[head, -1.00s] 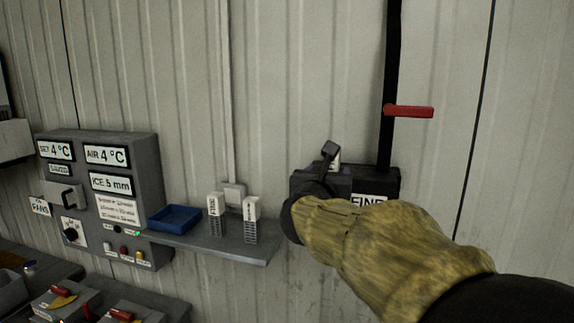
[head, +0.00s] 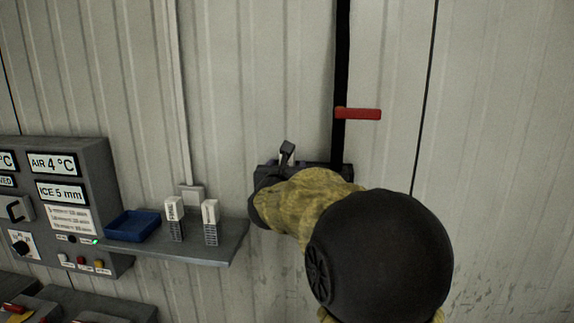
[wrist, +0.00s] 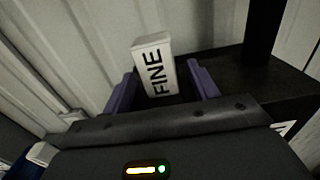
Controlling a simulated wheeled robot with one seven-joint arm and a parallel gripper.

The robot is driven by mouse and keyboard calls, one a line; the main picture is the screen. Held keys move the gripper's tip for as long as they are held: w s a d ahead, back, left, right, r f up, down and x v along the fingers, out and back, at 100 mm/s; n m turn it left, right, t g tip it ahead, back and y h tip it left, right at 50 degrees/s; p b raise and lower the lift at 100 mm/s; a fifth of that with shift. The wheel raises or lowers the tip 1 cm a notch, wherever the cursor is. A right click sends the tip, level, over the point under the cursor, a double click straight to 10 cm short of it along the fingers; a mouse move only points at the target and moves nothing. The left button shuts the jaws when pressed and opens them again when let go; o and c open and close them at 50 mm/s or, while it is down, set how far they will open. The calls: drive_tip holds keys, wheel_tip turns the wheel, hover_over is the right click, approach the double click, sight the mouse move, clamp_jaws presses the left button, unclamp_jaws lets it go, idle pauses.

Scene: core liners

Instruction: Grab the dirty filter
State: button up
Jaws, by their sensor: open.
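A white block labelled FINE (wrist: 153,62), which looks like a filter, stands in the black housing on the wall. I cannot tell from its visible faces how dirty it is. The housing shows in the wrist view (wrist: 285,75) and partly in the head view (head: 347,174). My gripper (wrist: 162,88) is open, with one purple finger on each side of the block. I cannot tell whether the fingers touch it. In the head view my forearm and wrist hide most of the gripper and the housing front.
A grey shelf (head: 222,246) on the left holds a blue tray (head: 131,226) and two white-topped filters (head: 175,219) (head: 210,222). A control panel (head: 88,205) is further left. A black pipe (head: 342,60) with a red lever (head: 358,114) rises above the housing.

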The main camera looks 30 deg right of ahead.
drive_tip(key=shift+w+d, duration=0.4)
drive_tip(key=shift+w, duration=0.2)
drive_tip(key=c, duration=1.1)
drive_tip(key=shift+r, duration=0.1)
wheel_tip(320, 180, up, 10)
drive_tip(key=shift+f, duration=0.1)
